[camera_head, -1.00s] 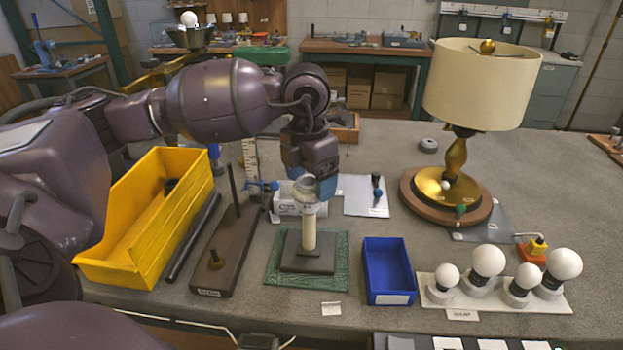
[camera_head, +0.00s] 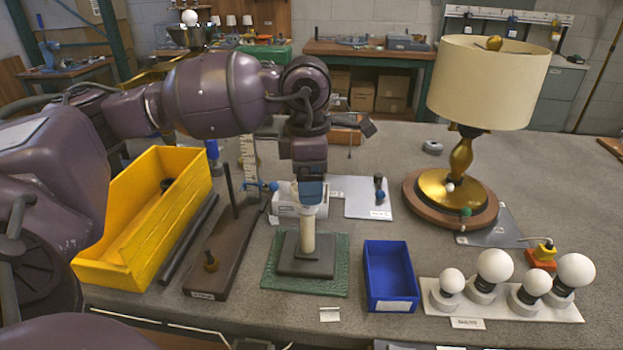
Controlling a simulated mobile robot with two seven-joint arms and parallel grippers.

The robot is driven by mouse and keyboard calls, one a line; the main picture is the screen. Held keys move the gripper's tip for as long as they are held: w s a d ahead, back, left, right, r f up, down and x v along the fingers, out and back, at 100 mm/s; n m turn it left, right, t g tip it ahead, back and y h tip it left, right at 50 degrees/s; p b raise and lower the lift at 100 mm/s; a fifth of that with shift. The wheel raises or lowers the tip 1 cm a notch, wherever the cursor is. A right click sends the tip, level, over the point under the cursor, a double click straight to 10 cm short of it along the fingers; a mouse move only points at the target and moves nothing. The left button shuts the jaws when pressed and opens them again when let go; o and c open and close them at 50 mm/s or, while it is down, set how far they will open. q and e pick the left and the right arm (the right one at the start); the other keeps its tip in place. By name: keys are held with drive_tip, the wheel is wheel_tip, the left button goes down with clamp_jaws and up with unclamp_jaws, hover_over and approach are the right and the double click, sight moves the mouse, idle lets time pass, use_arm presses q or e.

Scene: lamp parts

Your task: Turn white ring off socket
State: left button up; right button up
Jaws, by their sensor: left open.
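A cream post (camera_head: 308,236) stands upright on a dark square base over a green mat (camera_head: 338,277). A pale, whitish piece (camera_head: 309,210) shows at the top of the post, just below my left gripper. I cannot tell the ring from the socket there. My left gripper (camera_head: 310,196) points straight down over the post top, with its blue fingers seen nearly edge-on. It is open, its fingers hiding the upper part of the socket. I cannot tell whether the fingers touch the ring. My right gripper is not in view.
A yellow bin (camera_head: 117,250) and a brown board with an upright rod (camera_head: 230,185) stand left of the post. A blue tray (camera_head: 372,290) and a white strip with several bulbs (camera_head: 470,308) lie right. The lamp (camera_head: 462,158) stands behind right. Grey table is clear between.

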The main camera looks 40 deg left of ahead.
use_arm(q)
drive_tip(key=shift+m, duration=0.9)
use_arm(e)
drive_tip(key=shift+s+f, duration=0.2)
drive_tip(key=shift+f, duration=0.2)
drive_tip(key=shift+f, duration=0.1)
